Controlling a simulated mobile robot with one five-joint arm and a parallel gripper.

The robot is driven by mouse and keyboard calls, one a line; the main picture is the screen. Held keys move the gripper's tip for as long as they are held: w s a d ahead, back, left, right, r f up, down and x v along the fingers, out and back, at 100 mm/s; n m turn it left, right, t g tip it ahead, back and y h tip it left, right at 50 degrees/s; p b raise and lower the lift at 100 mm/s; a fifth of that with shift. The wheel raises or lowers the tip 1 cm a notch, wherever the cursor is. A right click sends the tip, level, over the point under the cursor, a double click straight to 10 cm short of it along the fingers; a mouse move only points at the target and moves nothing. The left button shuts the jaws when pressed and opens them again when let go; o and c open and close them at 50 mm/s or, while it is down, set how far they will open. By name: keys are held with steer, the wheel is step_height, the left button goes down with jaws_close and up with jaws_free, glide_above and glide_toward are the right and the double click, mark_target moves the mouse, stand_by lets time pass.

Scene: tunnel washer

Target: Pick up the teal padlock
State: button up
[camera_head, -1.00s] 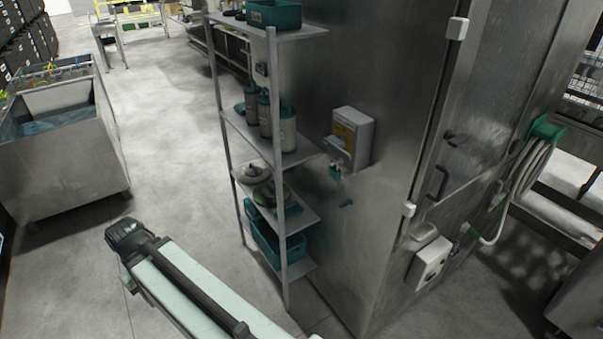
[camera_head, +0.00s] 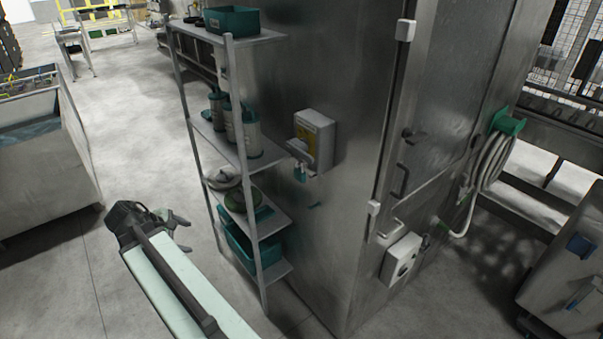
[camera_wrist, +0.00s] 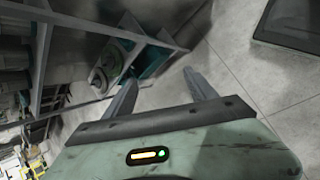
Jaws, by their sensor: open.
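The small teal padlock (camera_head: 300,172) hangs below a white and yellow box (camera_head: 313,140) on the side wall of the large metal cabinet. It is to the right of the shelf rack in the head view, and I cannot make it out in the wrist view. My gripper (camera_head: 180,224) is in front of and left of the rack, well apart from the padlock. In the wrist view its two fingers (camera_wrist: 162,88) are spread with nothing between them.
The metal shelf rack (camera_head: 232,130) holds teal bins and bottles and stands between my gripper and the padlock. A hose reel (camera_head: 492,155) hangs on the cabinet's right. A grey tub (camera_head: 40,160) is at left. The floor between tub and rack is clear.

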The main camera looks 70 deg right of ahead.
steer(key=s+d+r+n+g+h, duration=0.25)
steer(key=s+d, duration=0.35)
steer(key=d, duration=0.3)
steer(key=s+d+r+n+g+h, duration=0.1)
steer(key=s+d+r, duration=0.3)
steer(key=s+d, duration=0.4)
steer(key=n+g+h, duration=0.1)
steer(key=n+g, duration=0.1)
steer(key=n, duration=0.1)
glide_toward(298, 176)
steer(key=d, duration=0.3)
steer(key=b+x, duration=0.1)
steer(key=x, duration=0.1)
steer(key=b+x, duration=0.1)
steer(key=x, duration=0.2)
steer(key=s+a+f+b+x, duration=0.1)
steer(key=x, duration=0.2)
steer(key=shift+f, duration=0.1)
jaws_close()
